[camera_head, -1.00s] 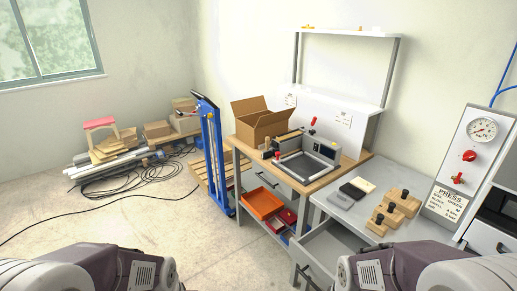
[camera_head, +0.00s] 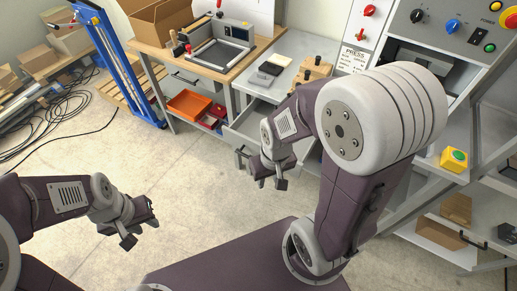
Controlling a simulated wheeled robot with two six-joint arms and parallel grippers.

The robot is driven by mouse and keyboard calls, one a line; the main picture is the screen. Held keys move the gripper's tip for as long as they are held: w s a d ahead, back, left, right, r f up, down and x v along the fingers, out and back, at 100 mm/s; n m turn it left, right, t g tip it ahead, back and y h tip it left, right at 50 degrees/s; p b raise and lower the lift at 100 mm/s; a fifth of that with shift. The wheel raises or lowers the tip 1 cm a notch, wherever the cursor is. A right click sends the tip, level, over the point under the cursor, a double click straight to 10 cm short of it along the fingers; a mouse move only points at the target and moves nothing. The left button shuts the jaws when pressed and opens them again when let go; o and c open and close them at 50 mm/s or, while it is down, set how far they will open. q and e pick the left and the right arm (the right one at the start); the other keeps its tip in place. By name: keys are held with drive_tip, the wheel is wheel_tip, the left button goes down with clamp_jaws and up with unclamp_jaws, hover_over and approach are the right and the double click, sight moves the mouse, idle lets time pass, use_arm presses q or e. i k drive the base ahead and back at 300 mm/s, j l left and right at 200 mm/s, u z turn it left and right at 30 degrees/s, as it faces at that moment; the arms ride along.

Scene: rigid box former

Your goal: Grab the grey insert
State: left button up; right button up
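On the grey bench right of the wooden worktable lies a small flat light-grey piece (camera_head: 260,78), beside a darker pad (camera_head: 271,68). The grey piece may be the grey insert; at this size I cannot be sure. My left gripper (camera_head: 139,229) is over the floor at lower left, fingers apart and empty, far from the bench. My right gripper (camera_head: 269,183) hangs below and in front of the bench's open drawer, fingers apart and empty. Neither gripper touches anything. My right arm covers part of the bench's right side.
Wooden blocks with black knobs (camera_head: 312,70) stand right of the pads. A grey frame fixture (camera_head: 215,56) and a cardboard box (camera_head: 155,18) are on the worktable. An open drawer (camera_head: 245,130) juts out below the bench. An orange tray (camera_head: 188,104) sits on the lower shelf.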

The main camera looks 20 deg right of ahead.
sight(256, 79)
drive_tip(key=i+l+u, duration=0.45)
drive_tip(key=l, duration=0.15)
drive_tip(key=i+l+u, duration=0.2)
drive_tip(key=k+l, duration=0.05)
drive_tip(key=l, duration=0.05)
